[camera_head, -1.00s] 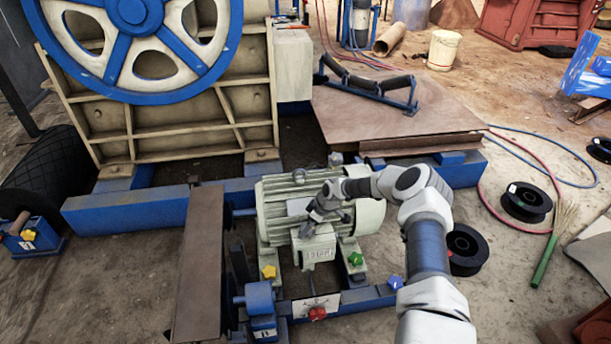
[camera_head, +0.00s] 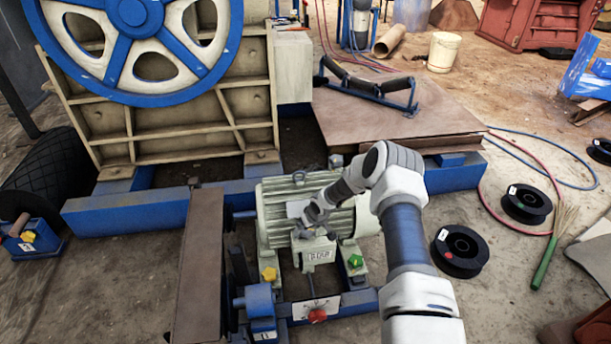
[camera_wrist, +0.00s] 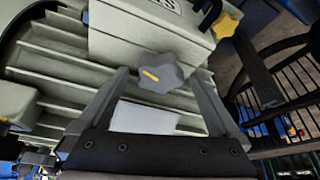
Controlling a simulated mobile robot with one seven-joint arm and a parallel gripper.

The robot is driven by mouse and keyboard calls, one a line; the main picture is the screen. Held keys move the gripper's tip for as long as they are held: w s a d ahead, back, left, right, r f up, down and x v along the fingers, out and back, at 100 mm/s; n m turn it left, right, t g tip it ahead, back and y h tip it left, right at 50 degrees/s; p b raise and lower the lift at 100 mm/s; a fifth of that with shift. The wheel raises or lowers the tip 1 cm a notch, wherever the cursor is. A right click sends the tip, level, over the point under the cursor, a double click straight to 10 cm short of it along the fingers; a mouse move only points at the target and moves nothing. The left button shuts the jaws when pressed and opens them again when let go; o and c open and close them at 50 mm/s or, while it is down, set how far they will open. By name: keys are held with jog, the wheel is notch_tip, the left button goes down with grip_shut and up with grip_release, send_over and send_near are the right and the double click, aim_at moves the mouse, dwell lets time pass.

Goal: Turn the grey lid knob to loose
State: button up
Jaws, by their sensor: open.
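The grey lid knob (camera_wrist: 165,74), lobed and with a yellow mark on its top, shows in the wrist view at the edge of the pale green terminal box (camera_wrist: 150,30). My gripper (camera_wrist: 158,72) is open, with one finger to each side of the knob in the picture. I cannot tell whether the fingertips are level with the knob or above it. No contact is visible. In the head view my gripper (camera_head: 304,228) is just over the terminal box (camera_head: 318,253) on the motor (camera_head: 275,210), and the knob cannot be made out there.
A yellow knob (camera_wrist: 226,25) is at the wrist view's upper right. In the head view, yellow (camera_head: 269,273) and green (camera_head: 355,260) knobs flank the motor's front, and a red knob (camera_head: 317,315) sits on a plate below. The blue-rimmed flywheel (camera_head: 135,45) stands behind.

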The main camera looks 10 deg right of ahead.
jog(key=shift+a+m+h, duration=0.1)
jog(key=shift+m+h, duration=0.35)
jog(key=shift+m, duration=0.85)
jog(key=shift+a+m+h, duration=0.1)
jog(key=shift+m+h, duration=0.35)
jog(key=shift+m, duration=0.85)
jog(key=m+h, duration=0.1)
jog(key=m, duration=0.3)
jog(key=shift+a+m+h, duration=0.1)
jog(key=shift+m+h, duration=0.3)
jog(key=w+d+r+p+v, duration=0.1)
jog(key=p+v, duration=0.3)
jog(key=v, duration=1)
jog(key=w+d+r+p+v, duration=0.1)
jog(key=w+d+p+v, duration=0.2)
jog(key=v, duration=1.2)
jog(key=shift+r+p, duration=0.4)
jog(key=shift+p, duration=0.5)
